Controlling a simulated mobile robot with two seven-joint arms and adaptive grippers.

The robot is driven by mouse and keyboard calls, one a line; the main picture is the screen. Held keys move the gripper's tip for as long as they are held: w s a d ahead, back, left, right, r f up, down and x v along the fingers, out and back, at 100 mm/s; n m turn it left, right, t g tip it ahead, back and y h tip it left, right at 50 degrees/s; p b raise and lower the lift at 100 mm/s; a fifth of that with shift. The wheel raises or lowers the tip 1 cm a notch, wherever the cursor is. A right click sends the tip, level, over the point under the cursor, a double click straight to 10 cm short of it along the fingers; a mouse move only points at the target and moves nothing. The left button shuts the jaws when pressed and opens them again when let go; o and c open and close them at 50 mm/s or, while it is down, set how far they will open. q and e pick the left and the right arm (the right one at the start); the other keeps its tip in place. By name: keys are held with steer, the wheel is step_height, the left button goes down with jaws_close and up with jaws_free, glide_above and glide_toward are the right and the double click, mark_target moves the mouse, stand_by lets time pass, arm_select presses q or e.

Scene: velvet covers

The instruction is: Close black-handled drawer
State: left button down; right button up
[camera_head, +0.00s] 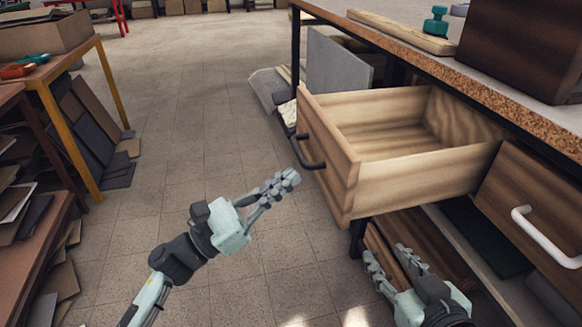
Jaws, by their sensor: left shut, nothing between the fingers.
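The wooden drawer (340,180) with the black handle (306,152) stands pulled out from under the workbench at centre right. Its inside looks empty. My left gripper (290,180) is shut and empty, just in front of the drawer front, below and left of the handle. I cannot tell whether it touches the drawer. My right gripper (387,254) is low at the bottom right, below the drawer, with its two fingers apart and nothing seen between them.
A second drawer front with a white handle (545,238) is to the right. The workbench top (480,82) overhangs the drawers and holds a dark box (525,45). A grey panel (336,65) leans behind the open drawer. Clear tiled floor (190,130) lies to the left.

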arm_select(q)
steer(key=shift+w+d+r, duration=0.2)
steer(key=shift+w+d, duration=0.05)
steer(key=shift+d, duration=0.1)
arm_select(e)
steer(key=shift+s+d+f+g+h, duration=0.15)
steer(key=shift+d+f+g+h, duration=0.15)
steer(key=shift+d+f+g, duration=0.3)
steer(key=shift+s+d+f+g+h, duration=0.15)
steer(key=shift+d+f+g+h, duration=0.2)
steer(key=shift+d+f, duration=0.4)
steer(key=shift+a+f, duration=0.1)
